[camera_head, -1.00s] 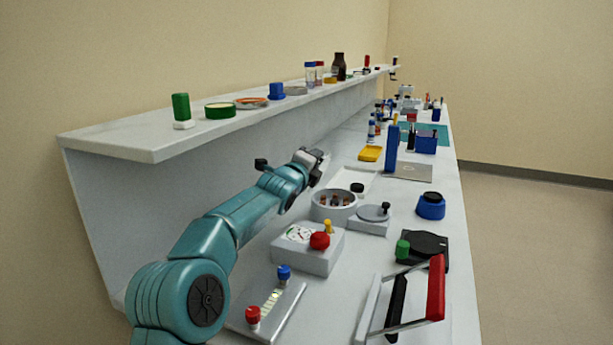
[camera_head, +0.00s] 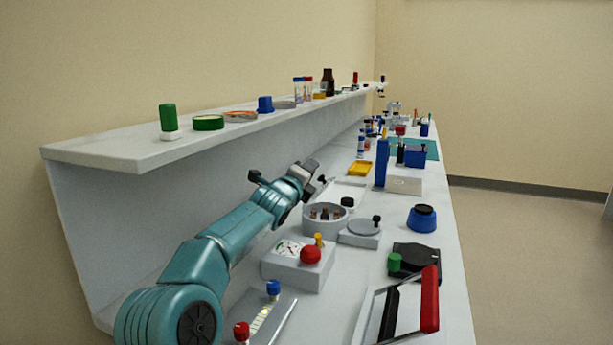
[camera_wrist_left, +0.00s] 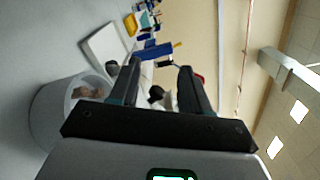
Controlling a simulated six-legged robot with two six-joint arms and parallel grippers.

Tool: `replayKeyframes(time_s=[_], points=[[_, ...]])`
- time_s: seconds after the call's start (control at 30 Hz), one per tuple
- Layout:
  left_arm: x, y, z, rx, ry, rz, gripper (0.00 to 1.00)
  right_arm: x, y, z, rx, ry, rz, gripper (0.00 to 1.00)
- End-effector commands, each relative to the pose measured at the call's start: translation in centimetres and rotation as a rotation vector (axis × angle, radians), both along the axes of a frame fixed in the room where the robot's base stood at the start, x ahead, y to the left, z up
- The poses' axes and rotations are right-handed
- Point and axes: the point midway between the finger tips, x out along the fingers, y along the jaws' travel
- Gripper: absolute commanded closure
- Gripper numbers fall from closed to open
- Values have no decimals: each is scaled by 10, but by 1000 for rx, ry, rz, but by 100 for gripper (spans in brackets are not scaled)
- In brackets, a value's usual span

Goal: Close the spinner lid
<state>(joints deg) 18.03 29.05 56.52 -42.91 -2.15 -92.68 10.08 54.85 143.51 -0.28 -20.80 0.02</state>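The spinner (camera_head: 325,216) is a round grey bowl with several brown tubes showing inside, so its top is open. It also shows at the left of the wrist view (camera_wrist_left: 45,115). A flat grey disc with a black knob (camera_head: 362,228) lies on a square base just right of it; I cannot tell whether this is its lid. My left gripper (camera_head: 312,172) is above and behind the bowl, near the shelf side. In the wrist view its two dark fingers (camera_wrist_left: 160,68) stand apart with nothing clearly held between them. My right gripper is not in view.
A white panel (camera_head: 350,190) lies beyond the bowl, with a black knob near it. A grey box with a red knob (camera_head: 298,265) stands in front. A shelf (camera_head: 120,145) with bottles and jars runs along the left. A blue-capped pot (camera_head: 422,218) stands to the right.

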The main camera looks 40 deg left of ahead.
Motion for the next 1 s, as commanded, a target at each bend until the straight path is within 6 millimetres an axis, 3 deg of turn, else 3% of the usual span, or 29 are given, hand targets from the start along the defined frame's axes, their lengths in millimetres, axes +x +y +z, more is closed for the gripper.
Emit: replayKeyframes(time_s=[0.17, 0.33, 0.6, 0.8, 1.0], points=[[-2, -1, -2, 0, 0, 0, 53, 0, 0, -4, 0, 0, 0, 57], [-20, -6, -7, 1, -2, 0, 53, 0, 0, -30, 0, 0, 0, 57], [-83, -26, -9, 1, -3, 0, 53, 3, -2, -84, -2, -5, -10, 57], [-127, -40, -4, 1, -2, 0, 53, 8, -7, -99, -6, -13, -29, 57], [-151, -48, -1, 0, -1, 0, 53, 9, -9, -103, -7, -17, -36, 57]])
